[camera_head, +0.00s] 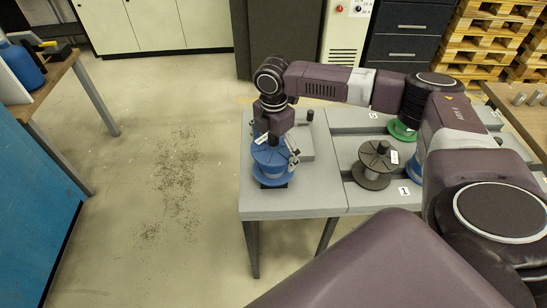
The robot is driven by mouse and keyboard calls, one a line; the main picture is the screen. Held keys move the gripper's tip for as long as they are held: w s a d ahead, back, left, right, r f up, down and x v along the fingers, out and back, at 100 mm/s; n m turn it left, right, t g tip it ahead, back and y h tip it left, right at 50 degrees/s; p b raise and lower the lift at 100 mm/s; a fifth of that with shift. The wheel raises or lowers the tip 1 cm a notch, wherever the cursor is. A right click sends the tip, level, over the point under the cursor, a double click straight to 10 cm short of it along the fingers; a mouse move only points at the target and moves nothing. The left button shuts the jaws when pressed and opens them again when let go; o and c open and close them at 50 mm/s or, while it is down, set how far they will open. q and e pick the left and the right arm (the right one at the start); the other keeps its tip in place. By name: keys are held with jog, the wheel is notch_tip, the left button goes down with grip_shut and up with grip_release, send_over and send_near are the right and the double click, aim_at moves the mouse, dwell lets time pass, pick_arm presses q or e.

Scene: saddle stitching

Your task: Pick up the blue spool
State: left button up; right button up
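A blue spool (270,168) stands upright near the left end of the grey workbench. My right gripper (276,146) points down over the top of this spool, with one finger along its right side. The other finger is hard to make out, so I cannot tell whether the gripper grips the spool. Another blue object (414,168), possibly a second spool, shows partly behind my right arm on the right of the bench. My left gripper is not in view.
A dark grey spool (374,166) stands mid-bench. A green spool (402,131) sits behind it, partly hidden by my arm. The bench (290,203) has free surface at its front left. A side table (50,82) is at far left, with open floor between.

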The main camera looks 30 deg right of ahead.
jog(key=c, duration=1)
jog(key=shift+r, duration=0.1)
jog(key=shift+c, duration=1)
